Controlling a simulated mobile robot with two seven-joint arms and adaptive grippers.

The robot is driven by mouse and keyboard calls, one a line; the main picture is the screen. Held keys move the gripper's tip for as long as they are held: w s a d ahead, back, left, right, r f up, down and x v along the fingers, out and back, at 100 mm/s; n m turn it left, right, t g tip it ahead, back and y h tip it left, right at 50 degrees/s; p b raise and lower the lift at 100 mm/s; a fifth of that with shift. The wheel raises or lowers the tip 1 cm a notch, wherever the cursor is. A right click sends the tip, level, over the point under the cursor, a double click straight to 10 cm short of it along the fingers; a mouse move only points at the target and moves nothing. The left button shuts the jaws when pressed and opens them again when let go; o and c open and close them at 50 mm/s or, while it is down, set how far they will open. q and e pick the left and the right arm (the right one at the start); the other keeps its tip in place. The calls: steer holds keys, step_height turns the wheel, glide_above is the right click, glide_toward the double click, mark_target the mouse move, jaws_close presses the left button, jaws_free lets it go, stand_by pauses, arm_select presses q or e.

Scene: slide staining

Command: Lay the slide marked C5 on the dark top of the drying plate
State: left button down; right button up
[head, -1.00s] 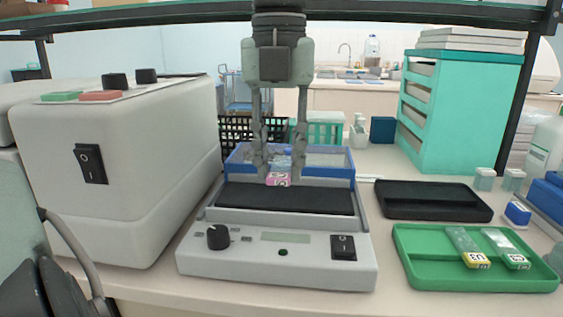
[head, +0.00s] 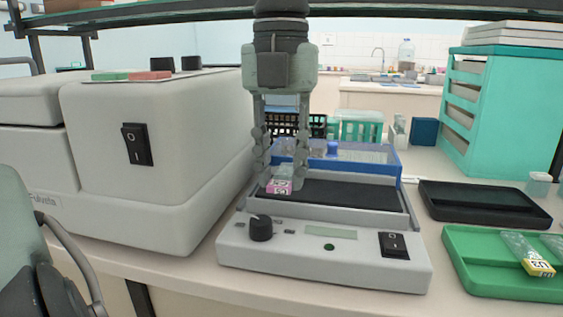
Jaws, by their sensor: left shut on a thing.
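My left gripper (head: 281,178) points down and is shut on a slide with a pink label (head: 278,187). The label's mark is small and rotated, and I cannot read it surely as C5. The gripper and slide are at the left end of the drying plate's dark top (head: 345,196). I cannot tell whether the slide touches it. The rest of the slide is mostly hidden between the fingers. The drying plate (head: 325,262) is a light grey unit with a knob, display and switch in front. My right gripper is not in view.
A blue-rimmed tray (head: 385,172) stands right behind the plate. A large white machine (head: 160,180) stands close at left. To the right are a black tray (head: 480,218) and a green tray (head: 500,290) holding slides, one yellow-labelled (head: 537,267). A shelf crosses above.

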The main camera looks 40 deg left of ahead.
mark_target(288, 168)
arm_select(q)
steer(key=shift+f+b, duration=0.75)
steer(key=shift+f, duration=0.35)
steer(key=shift+w+a, duration=0.15)
steer(key=shift+w, duration=0.05)
steer(key=shift+w+a+f, duration=0.3)
steer(key=shift+w+a, duration=0.1)
steer(key=shift+w, duration=0.25)
steer(key=shift+w+a+f, duration=0.25)
steer(key=shift+w+a, duration=0.1)
steer(key=shift+w, duration=0.25)
steer(key=shift+w+a+f, duration=0.25)
steer(key=shift+w+f, duration=0.15)
steer(key=shift+w, duration=0.05)
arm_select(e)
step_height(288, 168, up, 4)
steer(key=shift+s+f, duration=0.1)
arm_select(q)
steer(key=shift+f, duration=0.15)
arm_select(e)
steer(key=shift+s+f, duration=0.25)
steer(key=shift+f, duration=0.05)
